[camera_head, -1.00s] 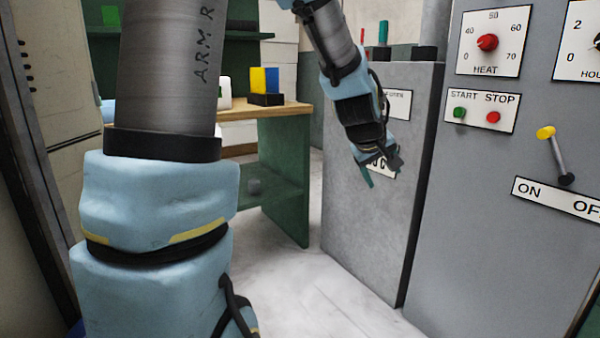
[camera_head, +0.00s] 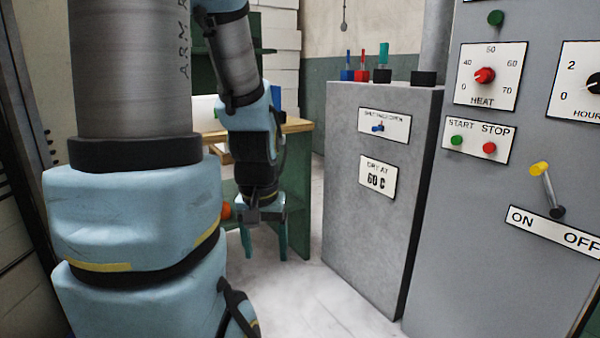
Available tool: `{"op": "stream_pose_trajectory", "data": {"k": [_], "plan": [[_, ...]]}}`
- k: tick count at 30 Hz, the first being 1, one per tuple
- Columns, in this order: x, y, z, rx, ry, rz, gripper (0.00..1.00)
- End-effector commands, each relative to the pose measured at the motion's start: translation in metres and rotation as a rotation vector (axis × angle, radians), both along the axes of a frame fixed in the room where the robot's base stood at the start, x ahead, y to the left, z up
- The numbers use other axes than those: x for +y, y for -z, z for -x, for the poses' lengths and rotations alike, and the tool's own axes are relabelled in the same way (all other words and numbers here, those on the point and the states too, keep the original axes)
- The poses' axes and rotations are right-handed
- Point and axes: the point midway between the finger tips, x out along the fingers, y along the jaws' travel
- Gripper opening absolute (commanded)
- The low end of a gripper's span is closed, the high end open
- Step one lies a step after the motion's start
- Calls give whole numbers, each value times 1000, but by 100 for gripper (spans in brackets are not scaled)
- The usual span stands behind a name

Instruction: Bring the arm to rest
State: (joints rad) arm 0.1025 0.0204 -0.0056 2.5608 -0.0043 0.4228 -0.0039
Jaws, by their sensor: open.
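My gripper (camera_head: 264,245) hangs at the lower middle of the head view. Its two teal fingers point down and stand apart, with nothing between them. My arm comes down from the top, left of centre, in front of the wooden-topped green bench (camera_head: 296,190). The gripper is left of the grey cabinet (camera_head: 345,235) and apart from it in the picture. Part of the bench is hidden behind my arm.
The control panel (camera_head: 460,245) with a red HEAT knob (camera_head: 484,75), START and STOP buttons and a yellow-tipped lever (camera_head: 546,188) fills the right. Small coloured items (camera_head: 383,62) stand on the grey cabinet. Pale floor (camera_head: 300,300) is clear below the gripper.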

Motion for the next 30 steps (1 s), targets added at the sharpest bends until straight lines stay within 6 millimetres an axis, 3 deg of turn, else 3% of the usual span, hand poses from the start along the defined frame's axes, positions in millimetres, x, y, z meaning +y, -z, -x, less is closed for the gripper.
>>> {"op": "stream_pose_trajectory", "data": {"k": [1,3,12,18,30], "plan": [[0,-32,0,-1,0,0,72],[0,-55,0,-1,0,0,72],[0,-139,0,-1,-1,0,72],[0,-160,0,-1,-1,0,72],[-1,-159,-1,-2,-1,0,72]]}}
